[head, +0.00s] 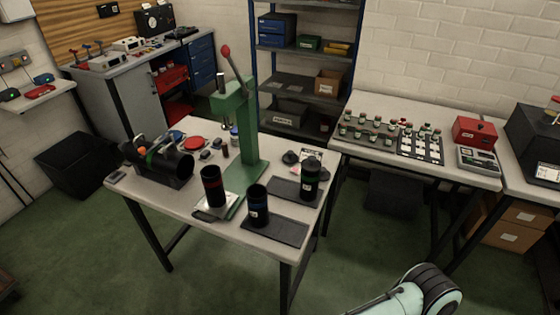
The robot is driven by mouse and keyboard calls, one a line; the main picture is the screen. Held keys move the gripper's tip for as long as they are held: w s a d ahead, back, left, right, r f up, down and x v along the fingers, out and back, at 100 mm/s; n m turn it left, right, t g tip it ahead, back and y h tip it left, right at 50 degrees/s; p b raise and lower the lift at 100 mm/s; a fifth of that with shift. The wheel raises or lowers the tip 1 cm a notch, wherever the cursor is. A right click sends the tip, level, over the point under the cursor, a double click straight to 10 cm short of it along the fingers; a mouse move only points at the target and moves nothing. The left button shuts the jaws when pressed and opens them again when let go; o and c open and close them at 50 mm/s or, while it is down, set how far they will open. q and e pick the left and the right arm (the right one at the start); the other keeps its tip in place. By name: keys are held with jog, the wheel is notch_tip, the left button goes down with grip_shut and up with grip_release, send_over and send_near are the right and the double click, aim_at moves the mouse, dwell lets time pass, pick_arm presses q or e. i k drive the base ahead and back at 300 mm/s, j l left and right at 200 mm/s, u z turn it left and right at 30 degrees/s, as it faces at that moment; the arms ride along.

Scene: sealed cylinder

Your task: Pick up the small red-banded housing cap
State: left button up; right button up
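A black cylinder with a red band (213,186) stands upright on a plate at the base of the green press on the centre table. A blue-banded black cylinder (257,205) and a green-banded one (310,178) stand to its right on dark mats. Small dark round parts (290,158) lie near the table's back right; I cannot make out a red band on them. I cannot tell which thing is the small red-banded cap. A pale arm link of mine shows at the bottom right; neither gripper is in view.
The green lever press (248,135) rises mid-table. A large dark cylinder (170,163) lies in a holder at the left, with a red disc (194,143) behind it. A side table (465,178) at right holds rows of small parts. Green floor is clear in front.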

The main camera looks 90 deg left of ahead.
aim_at(289, 158)
jog(key=i+j+u, duration=0.15)
jog(key=i+u, duration=0.15)
jog(key=u, duration=0.15)
jog(key=i+u, duration=0.45)
jog(key=i+l+u, duration=0.1)
jog(key=u, duration=0.35)
jog(key=i+j+u, duration=0.1)
jog(key=i+u, duration=0.2)
jog(key=i, duration=0.45)
jog(key=i+l+u, duration=0.1)
jog(key=i+u, duration=0.2)
jog(key=i, duration=0.45)
jog(key=i+u, duration=0.2)
jog(key=u, duration=1.4)
